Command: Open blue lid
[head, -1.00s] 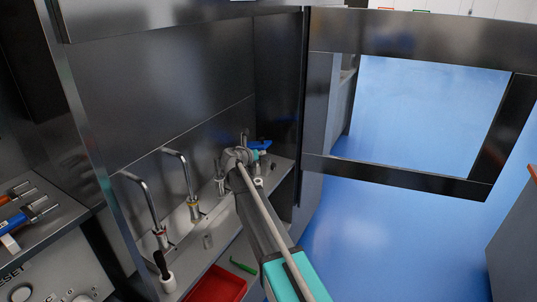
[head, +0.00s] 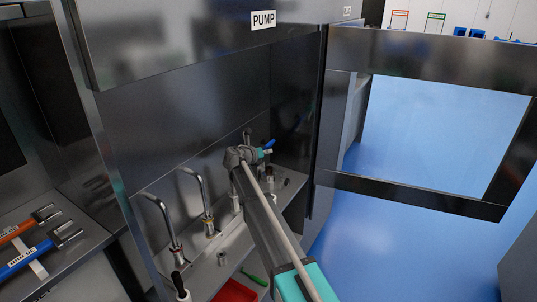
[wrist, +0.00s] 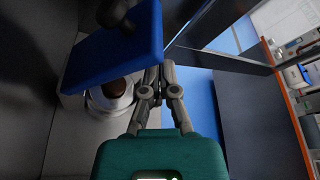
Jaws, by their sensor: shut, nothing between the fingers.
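The blue lid (wrist: 112,48) is a flat blue plate with a dark knob. It fills the upper left of the wrist view. Below its lower edge shows a pale round vessel (wrist: 110,98) with something dark brown at its middle; I cannot tell how the lid joins it. In the head view the blue lid (head: 268,144) is a small tilted patch just beyond my gripper (head: 262,156). My gripper (wrist: 160,70) is shut and empty, its fingers close beside the lid's right edge. I cannot tell if they touch. The arm hides the vessel's base in the head view.
Two curved metal taps (head: 205,200) stand along the shelf to the left. A red tray (head: 236,292) and a green item (head: 254,278) lie nearer. A framed door (head: 420,197) stands open at right, with blue floor beyond. Tools (head: 40,250) lie on the left counter.

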